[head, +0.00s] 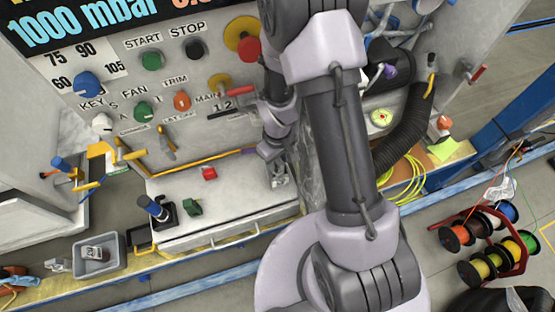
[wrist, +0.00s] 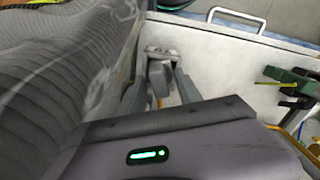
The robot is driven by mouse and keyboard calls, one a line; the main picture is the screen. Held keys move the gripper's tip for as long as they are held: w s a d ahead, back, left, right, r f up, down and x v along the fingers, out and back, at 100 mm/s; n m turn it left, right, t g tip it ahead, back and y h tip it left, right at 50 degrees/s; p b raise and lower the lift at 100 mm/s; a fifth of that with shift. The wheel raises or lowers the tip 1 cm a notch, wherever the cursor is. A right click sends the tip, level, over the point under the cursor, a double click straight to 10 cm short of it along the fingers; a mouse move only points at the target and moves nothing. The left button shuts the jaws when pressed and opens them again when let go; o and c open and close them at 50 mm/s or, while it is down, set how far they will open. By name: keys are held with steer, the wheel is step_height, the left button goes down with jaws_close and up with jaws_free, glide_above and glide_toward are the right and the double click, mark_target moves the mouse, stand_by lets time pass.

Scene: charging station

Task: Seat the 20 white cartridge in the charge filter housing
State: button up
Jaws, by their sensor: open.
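My gripper (head: 279,181) is at the end of my arm, low over the pale bench top beside the panel's right end. In the wrist view its two fingers (wrist: 160,92) are spread apart over the bench top, with a small grey piece showing between them. A small metallic fitting (wrist: 160,53) lies just beyond the fingertips; I cannot tell if they touch it. No cartridge marked 20 can be made out. A pale block (head: 93,253) sits in the grey bin at lower left, its marking unreadable. I cannot tell which part is the charge filter housing.
The control panel (head: 130,95) rises behind the bench top (head: 235,205). A red block (head: 209,173), a green piece (head: 192,207) and a dark blue-topped lever (head: 155,208) stand on it. The grey bin (head: 122,262) is lower left. A black corrugated hose (head: 412,130) and wire spools (head: 485,235) are right.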

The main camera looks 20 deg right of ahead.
step_height(320, 180, up, 26)
steer(key=s+a+m+t+p, duration=0.1)
steer(key=s+m+t+p, duration=0.1)
steer(key=m+p, duration=0.2)
steer(key=s+a+r+m+t+y, duration=0.2)
steer(key=s+r+m, duration=0.3)
steer(key=s+r, duration=0.5)
step_height(320, 180, up, 3)
steer(key=shift+s+a+f+t, duration=0.15)
steer(key=shift+s+a+t, duration=0.3)
steer(key=shift+t, duration=0.45)
steer(key=shift+f, duration=0.1)
step_height(320, 180, down, 9)
steer(key=b, duration=0.9)
steer(key=shift+f+b, duration=0.15)
steer(key=shift+b, duration=0.2)
